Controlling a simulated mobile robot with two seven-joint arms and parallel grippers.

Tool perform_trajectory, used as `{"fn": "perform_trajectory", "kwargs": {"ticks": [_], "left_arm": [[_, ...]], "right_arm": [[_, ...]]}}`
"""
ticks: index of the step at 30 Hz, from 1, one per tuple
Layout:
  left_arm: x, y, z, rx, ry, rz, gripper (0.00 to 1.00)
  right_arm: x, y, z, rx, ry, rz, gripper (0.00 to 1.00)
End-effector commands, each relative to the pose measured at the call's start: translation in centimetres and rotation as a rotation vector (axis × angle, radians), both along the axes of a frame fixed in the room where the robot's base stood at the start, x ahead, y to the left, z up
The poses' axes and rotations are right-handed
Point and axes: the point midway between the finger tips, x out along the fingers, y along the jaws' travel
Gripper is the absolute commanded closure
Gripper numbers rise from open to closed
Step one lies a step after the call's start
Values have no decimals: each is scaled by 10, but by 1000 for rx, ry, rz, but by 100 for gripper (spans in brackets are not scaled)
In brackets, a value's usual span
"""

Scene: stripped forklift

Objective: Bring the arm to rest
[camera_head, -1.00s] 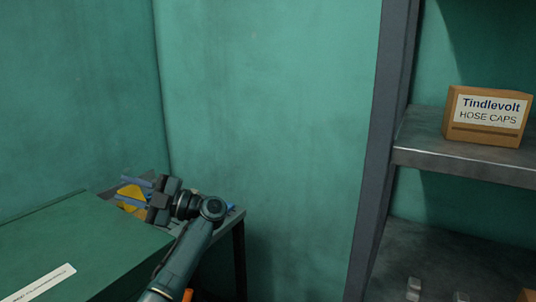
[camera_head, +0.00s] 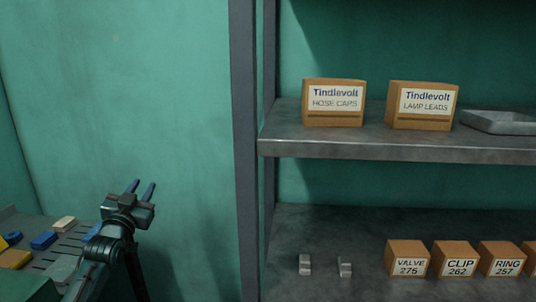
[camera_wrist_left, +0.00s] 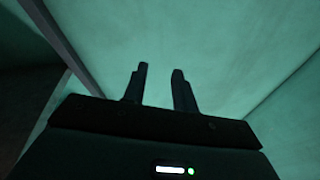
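My left gripper (camera_head: 141,190) is at the lower left of the head view, its two blue-grey fingers pointing up and apart with nothing between them. It is in front of the green wall, to the right of a grey work surface and left of the shelf post. In the left wrist view the fingers (camera_wrist_left: 160,88) also stand apart, with only green wall beyond them. My right gripper is not in view.
A grey shelf unit (camera_head: 350,146) fills the right side, holding labelled cardboard boxes (camera_head: 333,103), a grey tray (camera_head: 499,122) and two small grey pieces. A slatted work surface (camera_head: 75,243) at lower left holds blue, yellow and tan blocks.

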Motion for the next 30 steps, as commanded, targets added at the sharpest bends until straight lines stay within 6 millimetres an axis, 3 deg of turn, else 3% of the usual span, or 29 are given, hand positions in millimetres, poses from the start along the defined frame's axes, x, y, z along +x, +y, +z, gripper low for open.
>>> {"fn": "perform_trajectory", "kwargs": {"ticks": [6,14,17,20,24,30], "left_arm": [[3,24,-57,44,305,131,72],[-57,-31,-157,42,426,33,72],[-92,-56,-197,32,484,-11,72],[-140,-85,-238,12,552,-61,72],[-225,-128,-287,-42,662,-133,72],[-335,-171,-317,-135,794,-198,72]], "right_arm": [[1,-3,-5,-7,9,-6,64],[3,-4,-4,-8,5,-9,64],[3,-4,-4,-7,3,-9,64],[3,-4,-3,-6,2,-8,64],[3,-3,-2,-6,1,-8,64],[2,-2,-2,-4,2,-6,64]]}}
